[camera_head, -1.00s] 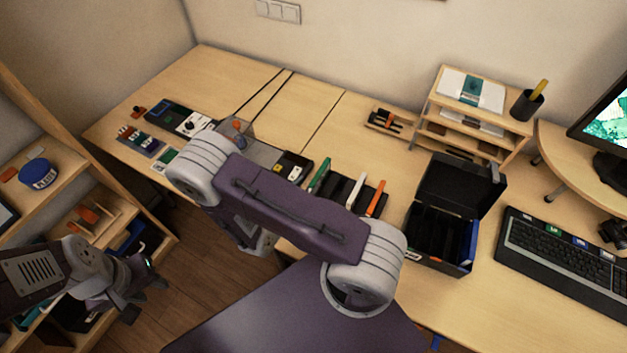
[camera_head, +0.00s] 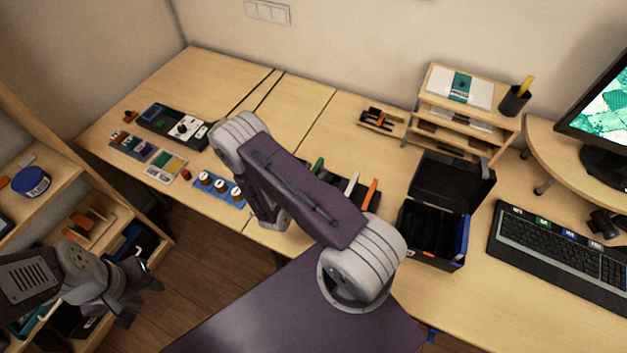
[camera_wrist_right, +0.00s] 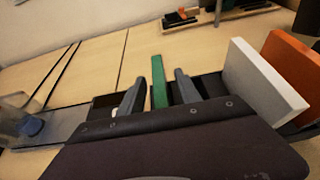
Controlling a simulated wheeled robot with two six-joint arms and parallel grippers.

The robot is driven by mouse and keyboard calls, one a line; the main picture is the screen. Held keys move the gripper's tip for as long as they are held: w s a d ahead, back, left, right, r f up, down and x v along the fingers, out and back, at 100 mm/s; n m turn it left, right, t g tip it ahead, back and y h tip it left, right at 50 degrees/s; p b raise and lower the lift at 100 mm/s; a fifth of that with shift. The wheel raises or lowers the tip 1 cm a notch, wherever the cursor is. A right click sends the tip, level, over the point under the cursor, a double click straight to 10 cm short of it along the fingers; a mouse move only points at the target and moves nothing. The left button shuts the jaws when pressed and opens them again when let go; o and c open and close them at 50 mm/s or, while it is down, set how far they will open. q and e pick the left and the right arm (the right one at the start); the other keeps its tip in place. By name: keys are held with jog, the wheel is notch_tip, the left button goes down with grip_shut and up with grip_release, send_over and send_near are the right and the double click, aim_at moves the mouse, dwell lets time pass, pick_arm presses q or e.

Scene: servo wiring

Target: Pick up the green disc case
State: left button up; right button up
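The green disc case (camera_head: 318,165) stands upright in the black rack on the desk, partly hidden by my right arm in the head view. In the right wrist view the green case (camera_wrist_right: 158,82) stands between the two fingers of my right gripper (camera_wrist_right: 159,92). The fingers are open, with a visible gap on each side of the case. The lower part of the case is hidden behind the gripper body. My right gripper is hidden behind its arm in the head view. My left gripper (camera_head: 145,295) is open and empty, near the shelf at lower left.
A white case (camera_head: 352,182) and an orange case (camera_head: 372,193) stand to the right in the same rack. An open black box (camera_head: 433,232) is further right, beside a keyboard (camera_head: 560,255). A wooden organizer (camera_head: 467,112) stands behind. Electronic parts lie on the left desk.

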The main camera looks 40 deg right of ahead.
jog(key=shift+a+r, duration=0.1)
grip_shut()
notch_tip(320, 180, up, 10)
dwell(0.5)
